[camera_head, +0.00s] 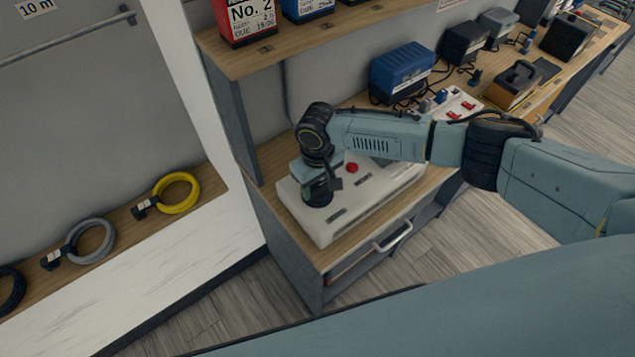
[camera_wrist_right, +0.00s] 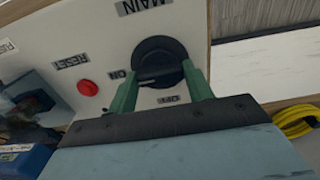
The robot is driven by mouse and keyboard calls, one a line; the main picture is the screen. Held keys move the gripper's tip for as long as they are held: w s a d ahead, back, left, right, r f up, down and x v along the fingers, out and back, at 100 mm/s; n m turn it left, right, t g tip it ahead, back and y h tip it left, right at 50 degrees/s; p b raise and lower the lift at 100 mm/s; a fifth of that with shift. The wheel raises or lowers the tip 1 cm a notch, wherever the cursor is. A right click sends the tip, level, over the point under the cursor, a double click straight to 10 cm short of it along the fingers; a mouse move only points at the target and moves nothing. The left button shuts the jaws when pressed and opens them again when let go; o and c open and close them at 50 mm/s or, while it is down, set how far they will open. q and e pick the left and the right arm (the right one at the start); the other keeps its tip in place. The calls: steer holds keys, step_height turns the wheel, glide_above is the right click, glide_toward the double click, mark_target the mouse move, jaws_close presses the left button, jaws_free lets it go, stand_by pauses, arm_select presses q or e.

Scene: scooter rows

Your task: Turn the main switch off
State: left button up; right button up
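The main switch is a black round rotary knob (camera_wrist_right: 158,62) on a white panel in the right wrist view. Its raised bar lies roughly level in the picture, with one end toward the ON label (camera_wrist_right: 117,75). The OFF label (camera_wrist_right: 168,98) is below the knob and MAIN is above it. My right gripper (camera_wrist_right: 160,74) has its two green fingers spread, one at each side of the knob; whether they touch it is unclear. In the head view my right gripper (camera_head: 318,196) points down over the white control box (camera_head: 384,192) and hides the knob. My left gripper is out of view.
A red reset button (camera_wrist_right: 87,88) sits beside the knob; it also shows in the head view (camera_head: 352,168). The box stands on a wooden bench by a grey upright. A blue case (camera_head: 402,70) and chargers are farther along. Cable coils (camera_head: 176,193) lie on a ledge at left.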

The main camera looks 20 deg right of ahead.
steer(key=shift+c, duration=1.3)
steer(key=n+p, duration=0.1)
steer(key=n, duration=0.2)
steer(key=shift+p, duration=0.3)
steer(key=n+p, duration=0.1)
steer(key=n, duration=0.3)
steer(key=shift+n, duration=0.3)
steer(key=n, duration=0.5)
steer(key=shift+p, duration=0.35)
steer(key=n, duration=0.5)
steer(key=shift+n, duration=0.3)
steer(key=o, duration=1)
